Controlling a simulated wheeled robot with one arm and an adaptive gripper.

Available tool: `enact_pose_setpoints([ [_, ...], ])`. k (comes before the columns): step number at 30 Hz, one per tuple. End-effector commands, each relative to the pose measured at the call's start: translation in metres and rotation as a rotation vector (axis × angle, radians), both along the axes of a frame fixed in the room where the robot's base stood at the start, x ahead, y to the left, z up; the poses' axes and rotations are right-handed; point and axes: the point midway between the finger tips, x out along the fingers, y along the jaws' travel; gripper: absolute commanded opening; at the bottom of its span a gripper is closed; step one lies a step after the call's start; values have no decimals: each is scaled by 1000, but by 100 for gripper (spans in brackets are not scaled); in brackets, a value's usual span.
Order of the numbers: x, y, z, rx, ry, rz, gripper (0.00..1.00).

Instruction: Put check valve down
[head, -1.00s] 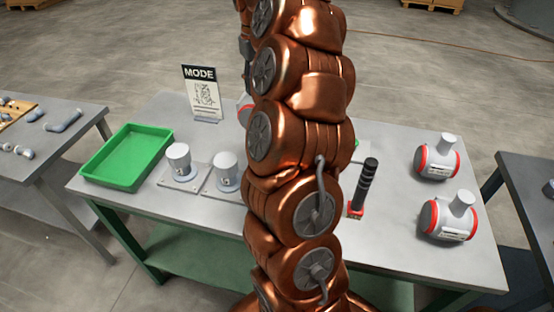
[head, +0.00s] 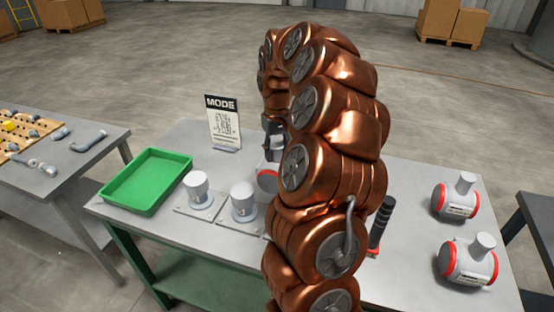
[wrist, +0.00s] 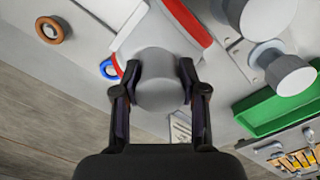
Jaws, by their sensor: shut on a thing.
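My gripper (wrist: 160,88) is shut on the grey round stub (wrist: 160,72) of a check valve (wrist: 150,32) in the wrist view. The valve has a grey body with red end rings. In the head view the held valve (head: 268,180) shows only partly behind my copper arm, near the two grey posts. I cannot tell whether it touches the table (head: 410,258). Two similar grey-and-red valves, an upper one (head: 455,197) and a lower one (head: 467,261), stand on the table's right side.
A green tray (head: 108,190) lies at the table's left. Two grey posts on plates (head: 197,188) (head: 244,200) stand beside it. A MODE sign (head: 222,122) stands at the back. A black-handled tool (head: 381,222) is right of my arm. A copper ring (wrist: 51,29) and a blue ring (wrist: 107,69) lie nearby.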

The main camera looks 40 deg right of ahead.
Motion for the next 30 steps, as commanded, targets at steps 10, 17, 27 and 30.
enact_pose_setpoints([
  [10,0,0,-26,1,2,0,0],
  [17,0,0,-40,-1,-2,0,0],
  [27,0,0,-43,-1,-2,0,46],
  [30,0,0,-43,-1,-2,0,56],
])
